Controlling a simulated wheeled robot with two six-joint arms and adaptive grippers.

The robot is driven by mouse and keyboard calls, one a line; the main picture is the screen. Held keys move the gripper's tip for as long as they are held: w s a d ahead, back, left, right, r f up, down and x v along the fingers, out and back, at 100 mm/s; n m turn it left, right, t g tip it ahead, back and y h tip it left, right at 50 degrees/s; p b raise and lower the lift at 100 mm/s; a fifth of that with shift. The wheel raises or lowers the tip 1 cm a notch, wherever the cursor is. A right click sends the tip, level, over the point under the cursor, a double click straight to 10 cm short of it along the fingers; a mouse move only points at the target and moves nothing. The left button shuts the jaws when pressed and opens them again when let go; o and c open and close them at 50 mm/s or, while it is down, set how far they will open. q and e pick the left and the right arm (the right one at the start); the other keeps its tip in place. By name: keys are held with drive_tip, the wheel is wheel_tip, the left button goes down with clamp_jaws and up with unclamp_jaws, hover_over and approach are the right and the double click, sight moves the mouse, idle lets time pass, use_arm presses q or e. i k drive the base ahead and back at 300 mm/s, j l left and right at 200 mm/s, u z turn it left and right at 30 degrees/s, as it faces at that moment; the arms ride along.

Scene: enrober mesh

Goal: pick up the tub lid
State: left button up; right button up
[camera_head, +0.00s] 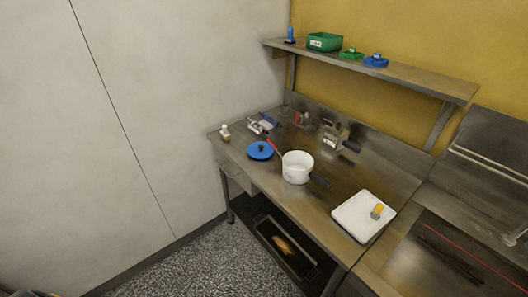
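A round blue lid (257,154) with a dark knob lies flat on the steel table, left of a white open tub (297,172). It looks like the tub lid and sits apart from the tub. A red-handled tool leans at the tub's left rim; its lower end is hidden.
The steel table (335,192) holds a white tray (352,220) with a small yellow item (377,211) at right. Small tools and a bottle (225,132) stand at the left and back. A shelf (420,81) above holds a green bin (324,42) and lids.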

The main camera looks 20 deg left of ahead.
sight(258, 150)
drive_tip(key=i+j, duration=0.15)
drive_tip(key=j, duration=0.25)
drive_tip(key=i+j, duration=0.1)
drive_tip(key=j, duration=0.25)
drive_tip(key=i+j, duration=0.15)
drive_tip(key=j, duration=0.25)
drive_tip(key=i+j+u, duration=0.1)
drive_tip(key=j, duration=0.3)
drive_tip(key=i+j, duration=0.15)
drive_tip(key=j, duration=0.25)
